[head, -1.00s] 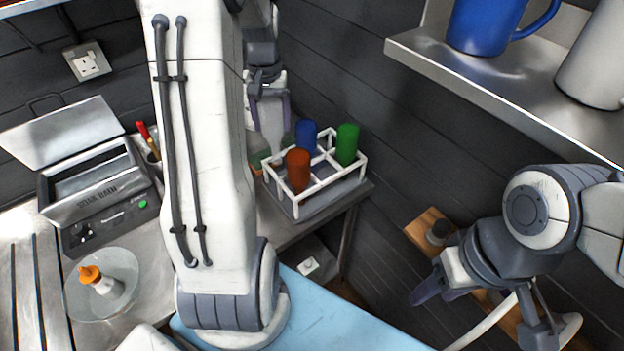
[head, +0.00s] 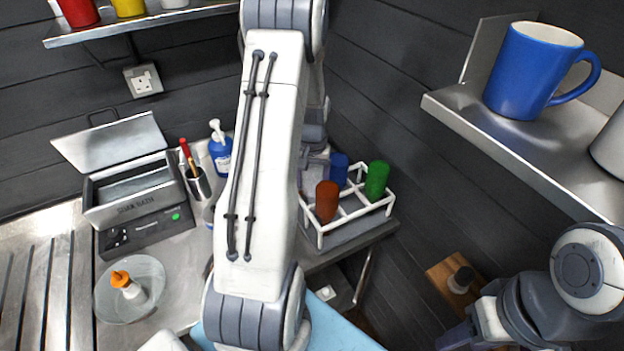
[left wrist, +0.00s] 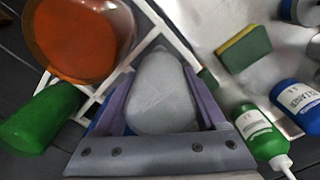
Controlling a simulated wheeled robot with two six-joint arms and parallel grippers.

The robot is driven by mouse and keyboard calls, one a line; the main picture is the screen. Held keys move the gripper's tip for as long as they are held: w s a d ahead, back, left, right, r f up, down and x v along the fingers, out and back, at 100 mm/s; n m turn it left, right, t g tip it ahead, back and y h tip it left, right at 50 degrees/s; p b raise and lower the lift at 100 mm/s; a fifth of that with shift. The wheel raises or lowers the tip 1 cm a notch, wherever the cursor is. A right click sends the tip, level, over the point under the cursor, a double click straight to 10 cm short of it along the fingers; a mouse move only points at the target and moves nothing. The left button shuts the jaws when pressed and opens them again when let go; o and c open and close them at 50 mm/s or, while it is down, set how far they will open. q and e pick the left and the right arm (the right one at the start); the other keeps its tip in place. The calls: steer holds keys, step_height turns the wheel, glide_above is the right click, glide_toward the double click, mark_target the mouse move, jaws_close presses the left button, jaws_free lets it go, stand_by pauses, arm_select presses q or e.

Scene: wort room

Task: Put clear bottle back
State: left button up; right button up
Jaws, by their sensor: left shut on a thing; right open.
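The clear bottle (left wrist: 160,95), pale grey and translucent, is between the purple fingers of my left gripper (left wrist: 158,100) in the left wrist view. The rack holds an orange-brown bottle (head: 327,201), a blue bottle (head: 339,170) and a green bottle (head: 377,180). I cannot tell whether the clear bottle touches the rack. My right gripper (head: 458,338) is open and empty at the lower right, partly cut off.
Beside the rack are a sponge (left wrist: 243,48), a green bottle with a white label (left wrist: 258,130) and a blue cleaner bottle (left wrist: 298,100). A shelf (head: 500,135) with a blue mug (head: 533,72) overhangs right.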

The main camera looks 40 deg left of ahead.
arm_select(q)
steer(key=shift+f, duration=0.15)
steer(key=o, duration=1.3)
steer(key=shift+r, duration=0.5)
step_height(320, 180, up, 11)
steer(key=shift+r+b, duration=0.2)
steer(key=shift+b, duration=1)
